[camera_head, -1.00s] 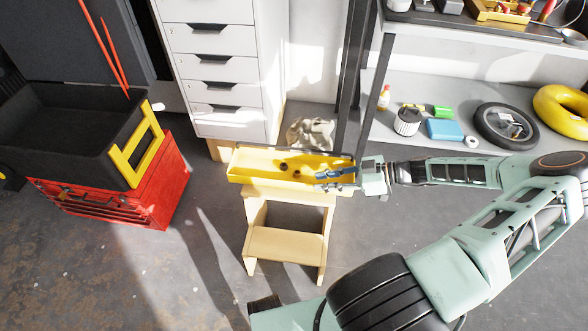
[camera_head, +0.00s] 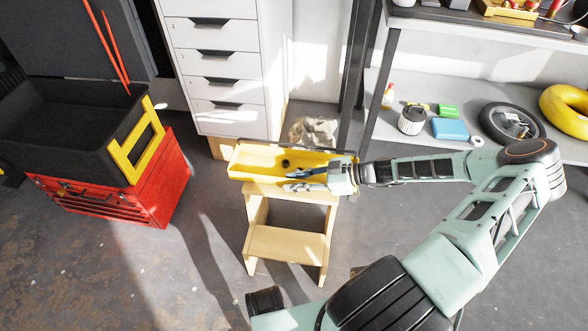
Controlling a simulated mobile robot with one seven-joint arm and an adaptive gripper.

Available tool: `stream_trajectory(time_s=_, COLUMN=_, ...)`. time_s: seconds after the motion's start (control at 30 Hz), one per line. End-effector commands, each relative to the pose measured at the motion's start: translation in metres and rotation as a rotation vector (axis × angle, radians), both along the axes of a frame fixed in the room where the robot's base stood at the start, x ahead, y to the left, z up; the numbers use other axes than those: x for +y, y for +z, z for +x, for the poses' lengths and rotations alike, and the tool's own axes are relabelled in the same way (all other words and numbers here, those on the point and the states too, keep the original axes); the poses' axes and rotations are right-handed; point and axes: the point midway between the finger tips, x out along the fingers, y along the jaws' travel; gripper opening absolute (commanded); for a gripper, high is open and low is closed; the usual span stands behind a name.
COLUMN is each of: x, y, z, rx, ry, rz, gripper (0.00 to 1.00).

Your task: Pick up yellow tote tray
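The yellow tote tray (camera_head: 243,170) is a long shallow open tray. It lies level on top of a pale wooden step stool (camera_head: 287,242). My gripper (camera_head: 300,180) reaches in from the right over the tray's right half. Its two fingers look spread, one over the tray's inside and the other at the near long wall. Whether either touches the tray cannot be told. My gripper's body hides the tray's near right part.
A red toolbox (camera_head: 145,195) with a black-and-yellow bin (camera_head: 128,160) stands at left. A white drawer cabinet (camera_head: 215,70) is behind. A grey shelf (camera_head: 455,95) with a tire, filter and blue box is at right.

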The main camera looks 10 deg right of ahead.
Motion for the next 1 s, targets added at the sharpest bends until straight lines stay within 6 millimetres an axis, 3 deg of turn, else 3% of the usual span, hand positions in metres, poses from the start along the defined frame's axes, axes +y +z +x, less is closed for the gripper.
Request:
stream_trajectory(time_s=0.07, x=-0.001, y=0.0, z=0.0, rx=0.0, ry=0.0, rz=0.0, gripper=0.22)
stream_trajectory(time_s=0.27, x=-0.001, y=0.0, z=0.0, rx=0.0, ry=-0.001, rz=-0.001, gripper=0.0)
stream_trajectory(time_s=0.77, x=-0.001, y=0.002, z=0.0, rx=-0.002, ry=0.001, rz=-0.001, gripper=0.0)
stream_trajectory(time_s=1.0, x=-0.002, y=0.016, z=0.0, rx=-0.003, ry=0.0, rz=-0.001, gripper=0.0)
